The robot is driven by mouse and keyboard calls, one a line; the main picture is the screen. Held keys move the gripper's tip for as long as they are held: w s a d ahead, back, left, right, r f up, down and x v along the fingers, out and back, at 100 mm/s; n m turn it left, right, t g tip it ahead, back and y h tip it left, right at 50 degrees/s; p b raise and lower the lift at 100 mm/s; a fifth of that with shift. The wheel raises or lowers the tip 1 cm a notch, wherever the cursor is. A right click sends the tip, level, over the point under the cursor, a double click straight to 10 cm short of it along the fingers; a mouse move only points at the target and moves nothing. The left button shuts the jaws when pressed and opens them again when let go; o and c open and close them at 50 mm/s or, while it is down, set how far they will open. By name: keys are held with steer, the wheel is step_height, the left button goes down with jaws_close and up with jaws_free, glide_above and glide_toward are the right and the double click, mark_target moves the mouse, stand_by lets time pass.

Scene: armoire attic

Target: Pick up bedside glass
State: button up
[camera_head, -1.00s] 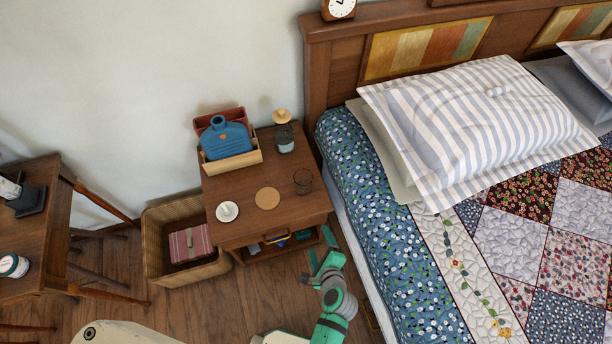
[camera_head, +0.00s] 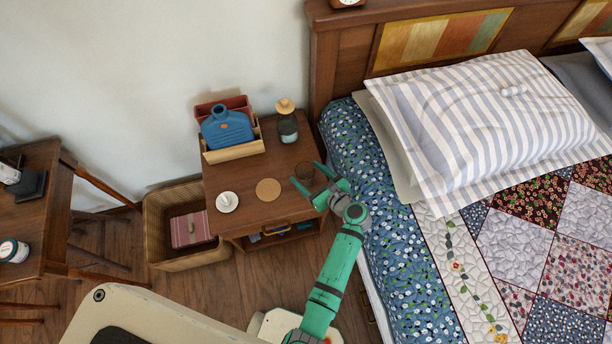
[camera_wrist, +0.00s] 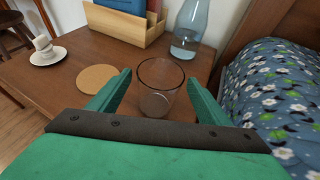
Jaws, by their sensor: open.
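The bedside glass (camera_head: 305,172) is a small clear brown-tinted tumbler standing upright near the right edge of the wooden nightstand (camera_head: 240,222). In the wrist view the glass (camera_wrist: 160,84) stands between and slightly beyond the two green fingers. My gripper (camera_head: 308,178) is open, with one finger on each side of the glass; it also shows in the wrist view (camera_wrist: 161,90). I see a gap on both sides and cannot tell any contact. The near lower part of the glass is partly close to my gripper's body.
The bed (camera_head: 375,160) lies close on the right. A wicker basket (camera_head: 160,255) stands left.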

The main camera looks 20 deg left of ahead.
mark_target(300, 169)
steer(key=shift+w+a+f, duration=0.2)
steer(key=shift+w+a, duration=0.15)
steer(key=shift+a, duration=0.05)
steer(key=shift+x, duration=2.35)
steer(key=shift+s+f, duration=0.1)
steer(key=c, duration=1.3)
steer(key=shift+o, duration=0.2)
